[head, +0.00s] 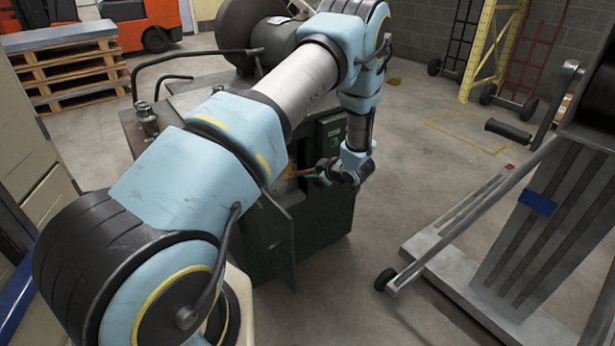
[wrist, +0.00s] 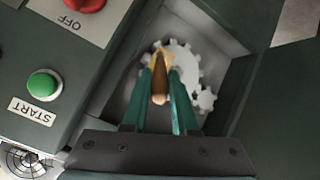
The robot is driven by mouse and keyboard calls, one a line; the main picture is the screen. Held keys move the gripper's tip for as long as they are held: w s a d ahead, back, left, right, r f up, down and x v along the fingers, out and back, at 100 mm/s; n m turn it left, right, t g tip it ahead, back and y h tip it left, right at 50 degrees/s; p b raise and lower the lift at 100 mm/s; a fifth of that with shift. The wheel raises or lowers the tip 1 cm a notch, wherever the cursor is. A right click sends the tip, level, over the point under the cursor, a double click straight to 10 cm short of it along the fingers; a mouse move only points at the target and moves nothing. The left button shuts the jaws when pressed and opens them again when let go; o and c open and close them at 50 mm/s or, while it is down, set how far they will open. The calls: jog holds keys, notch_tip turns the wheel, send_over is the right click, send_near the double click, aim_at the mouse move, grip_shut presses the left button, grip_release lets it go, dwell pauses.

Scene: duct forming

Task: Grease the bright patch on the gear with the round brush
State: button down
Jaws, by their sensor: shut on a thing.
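My gripper (wrist: 160,105) is shut on the round brush (wrist: 159,88), held by its brown wooden handle between the teal fingers. The brush points away from the wrist camera, toward the pale grey gear (wrist: 183,60) inside an open recess. The brush tip overlaps the gear's left part in the wrist view, and I cannot tell whether it touches. No bright patch can be made out on the visible part of the gear. In the head view my gripper (head: 320,172) is at the machine's front, and the gear is hidden there.
A smaller gear (wrist: 206,99) sits beside the large one. A green START button (wrist: 43,85) and a red OFF button (wrist: 86,4) are on the panel left of the recess. An open door (head: 275,240) hangs at the machine's front. A wheeled stand (head: 520,240) is at right, with clear floor between.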

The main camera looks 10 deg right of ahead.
jog(key=shift+w+d, duration=0.2)
jog(key=shift+d, duration=0.1)
jog(key=shift+a, duration=0.15)
jog(key=shift+s+a, duration=0.4)
jog(key=shift+a, duration=0.45)
jog(key=shift+s+a, duration=0.4)
jog(key=shift+a, duration=0.45)
jog(key=s+d+p, duration=0.1)
jog(key=s+d, duration=0.1)
jog(key=s, duration=0.3)
jog(key=shift+s+d, duration=0.25)
jog(key=shift+d, duration=0.05)
jog(key=shift+s+d+p, duration=0.2)
jog(key=shift+s+d, duration=0.15)
jog(key=shift+s, duration=0.35)
jog(key=shift+s+d+p, duration=0.15)
jog(key=shift+s+d, duration=0.15)
jog(key=shift+s, duration=0.35)
